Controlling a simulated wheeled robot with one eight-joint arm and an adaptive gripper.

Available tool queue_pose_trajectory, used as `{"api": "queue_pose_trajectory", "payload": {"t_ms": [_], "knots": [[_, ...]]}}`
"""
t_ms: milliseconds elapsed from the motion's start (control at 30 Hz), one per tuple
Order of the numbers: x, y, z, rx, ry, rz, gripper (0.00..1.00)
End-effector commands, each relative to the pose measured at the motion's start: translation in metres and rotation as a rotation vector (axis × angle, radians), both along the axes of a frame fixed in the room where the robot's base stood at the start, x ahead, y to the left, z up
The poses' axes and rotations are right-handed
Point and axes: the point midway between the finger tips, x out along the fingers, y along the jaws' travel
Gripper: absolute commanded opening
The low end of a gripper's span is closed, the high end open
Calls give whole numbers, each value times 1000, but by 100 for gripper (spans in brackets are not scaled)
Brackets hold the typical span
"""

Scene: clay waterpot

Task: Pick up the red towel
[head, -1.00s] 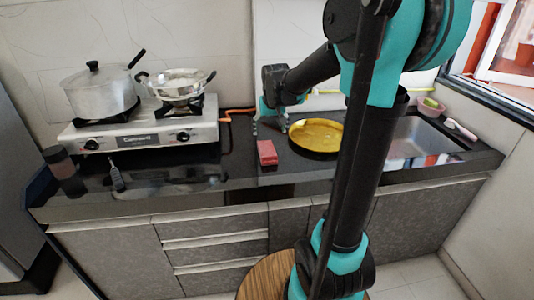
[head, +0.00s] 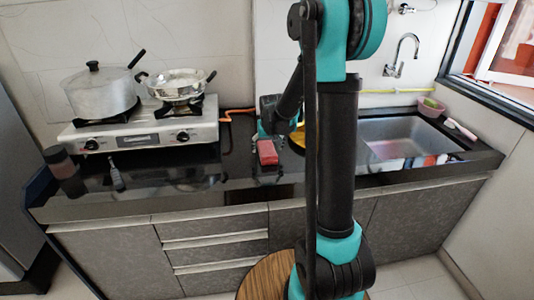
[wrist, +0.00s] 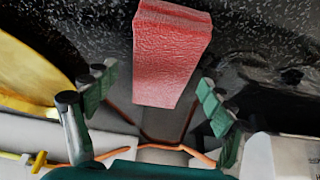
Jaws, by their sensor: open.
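The red towel (head: 267,153) is a small folded block lying on the black countertop, right of the stove. In the wrist view the towel (wrist: 172,52) fills the upper middle, with its near end between my fingertips. My gripper (wrist: 154,82) is open, one green finger on each side of the towel, with visible gaps. In the head view my gripper (head: 266,137) is at the towel's far end, small and partly hidden by my arm. I cannot tell whether it touches the towel.
A yellow plate (wrist: 40,65) lies close beside the towel, mostly hidden by my arm in the head view. The stove (head: 140,133) with a pot (head: 100,92) and a pan (head: 176,84) is to the left. The sink (head: 410,140) is to the right. An orange hose (head: 232,112) runs behind.

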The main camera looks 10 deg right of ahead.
Motion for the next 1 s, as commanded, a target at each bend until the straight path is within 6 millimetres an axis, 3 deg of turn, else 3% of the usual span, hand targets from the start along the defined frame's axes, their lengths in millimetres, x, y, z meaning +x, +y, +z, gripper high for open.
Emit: {"api": "queue_pose_trajectory", "payload": {"t_ms": [400, 867, 1000], "knots": [[4, 0, -10, 0, 0, 0, 82], [4, 0, -10, 0, 0, 0, 24], [4, 0, -10, 0, 0, 0, 24]]}}
